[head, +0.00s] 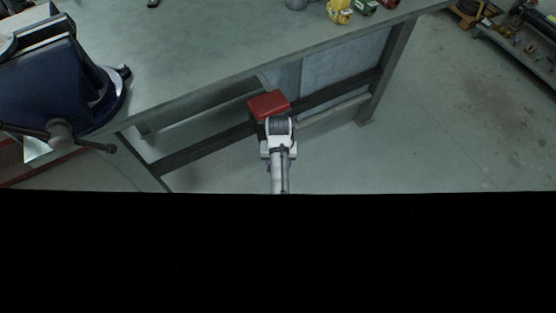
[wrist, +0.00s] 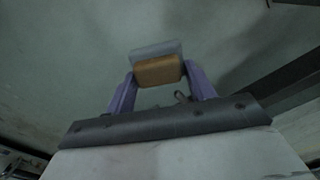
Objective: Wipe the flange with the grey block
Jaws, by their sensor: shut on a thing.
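My gripper (wrist: 160,78) shows in the wrist view, its two purple fingers shut on a block. The block has a grey part (wrist: 156,50) on the far side and a tan part (wrist: 158,71) nearer the palm. In the head view my arm reaches to the front edge of the workbench, and the fingers and the block cannot be made out there. I cannot pick out the flange for certain in either view. Nothing is seen touching the block apart from the fingers.
The workbench (head: 205,62) has a largely clear top. A dark blue vise (head: 52,85) stands at its left end, its handle sticking out in front. Yellow (head: 339,11) and green (head: 365,6) objects stand at the back. A low shelf (head: 524,48) is at far right. Floor to the right is open.

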